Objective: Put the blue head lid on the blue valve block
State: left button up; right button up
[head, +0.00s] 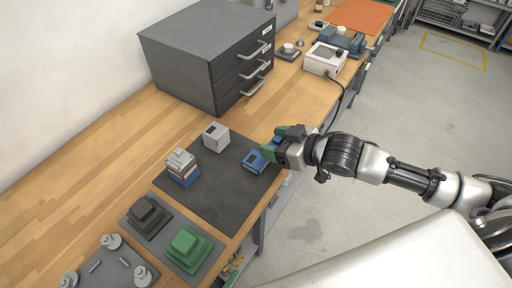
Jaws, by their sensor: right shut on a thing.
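My right gripper (277,144), with green fingertips, is shut on a small blue piece (276,141) that looks like the blue head lid; the fingers hide much of it. It is at the right edge of the dark mat. A blue block with a dark top (254,161), which looks like the blue valve block, sits on the mat just left of and below the gripper. From this view I cannot tell the height of the held piece or whether it touches the block. My left gripper is not in view.
On the dark mat (222,195) stand a light grey block (215,137) and a stacked grey, white and blue unit (182,167). Black (149,217) and green (188,248) stepped parts lie in front. A grey drawer cabinet (200,55) stands behind. The mat's lower middle is clear.

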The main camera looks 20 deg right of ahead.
send_over(253, 158)
notch_tip(253, 158, down, 4)
jog(key=shift+w+f+p, duration=0.1)
jog(key=shift+w+p, duration=0.05)
jog(key=shift+p, duration=0.2)
jog(key=shift+f+p, duration=0.3)
jog(key=shift+f, duration=1.7)
jog(key=shift+f, duration=0.1)
jog(key=o, duration=1)
jog(key=b+v, duration=0.1)
jog(key=v, duration=1.1)
